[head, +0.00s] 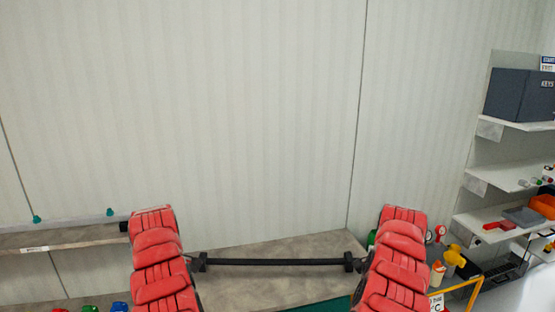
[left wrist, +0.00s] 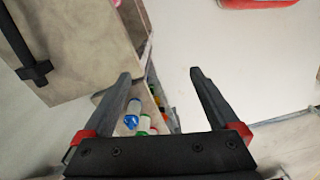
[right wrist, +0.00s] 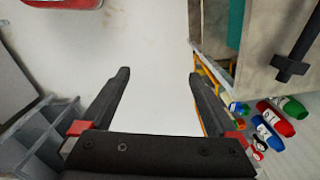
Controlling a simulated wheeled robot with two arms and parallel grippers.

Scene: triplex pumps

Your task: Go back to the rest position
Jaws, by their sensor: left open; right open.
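My left gripper (left wrist: 160,73) shows in the left wrist view with its two dark fingers spread apart and nothing between them. My right gripper (right wrist: 160,74) shows in the right wrist view, also open and empty, over a pale floor. Neither gripper touches anything that I can see. In the head view only my red arm covers show at the lower left and lower right; the grippers are out of that picture.
A grey bench (head: 290,244) with a black bar handle (head: 275,262) stands ahead. Shelves (head: 510,175) with a dark grey box (head: 520,94) stand at the right. Bottles (right wrist: 268,135) lie near the right gripper's side. Grey bins (right wrist: 45,140) show at the right wrist view's lower left.

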